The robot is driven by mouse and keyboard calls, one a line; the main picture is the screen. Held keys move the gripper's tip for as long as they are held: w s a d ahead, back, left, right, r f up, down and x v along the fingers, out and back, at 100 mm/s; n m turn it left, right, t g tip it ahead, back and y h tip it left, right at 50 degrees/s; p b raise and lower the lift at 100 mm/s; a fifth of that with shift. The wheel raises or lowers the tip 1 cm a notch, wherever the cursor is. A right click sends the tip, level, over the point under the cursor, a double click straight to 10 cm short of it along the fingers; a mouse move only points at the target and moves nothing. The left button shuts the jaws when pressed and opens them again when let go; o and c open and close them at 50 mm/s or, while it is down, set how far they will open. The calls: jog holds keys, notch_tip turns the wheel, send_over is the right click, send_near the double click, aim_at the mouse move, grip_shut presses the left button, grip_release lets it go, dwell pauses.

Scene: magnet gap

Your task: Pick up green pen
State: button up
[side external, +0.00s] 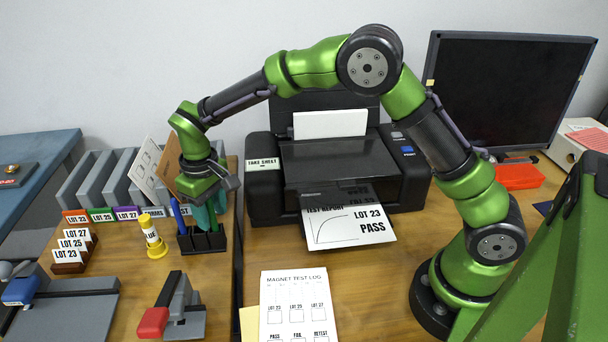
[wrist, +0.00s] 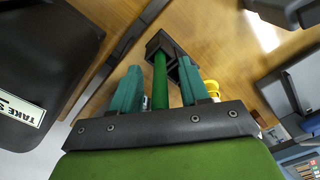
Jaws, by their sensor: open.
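The green pen (wrist: 160,82) stands in a black pen holder (side external: 203,242), which also shows in the wrist view (wrist: 158,43). My gripper (wrist: 159,70) is open, with one teal finger on each side of the pen. A gap shows between the pen and each finger in the wrist view, so no grip is seen. In the side view my gripper (side external: 204,218) points down right above the holder, and its fingers partly hide the pen. A blue pen (side external: 177,213) stands at the holder's left side.
A black printer (side external: 263,190) with a printed sheet (side external: 350,226) stands right of the holder. Grey file slots (side external: 85,180) are behind at left. A red-handled stapler-like tool (side external: 170,312) and a test log sheet (side external: 297,305) lie in front.

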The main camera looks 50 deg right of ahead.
jog(key=shift+c, duration=0.2)
grip_shut()
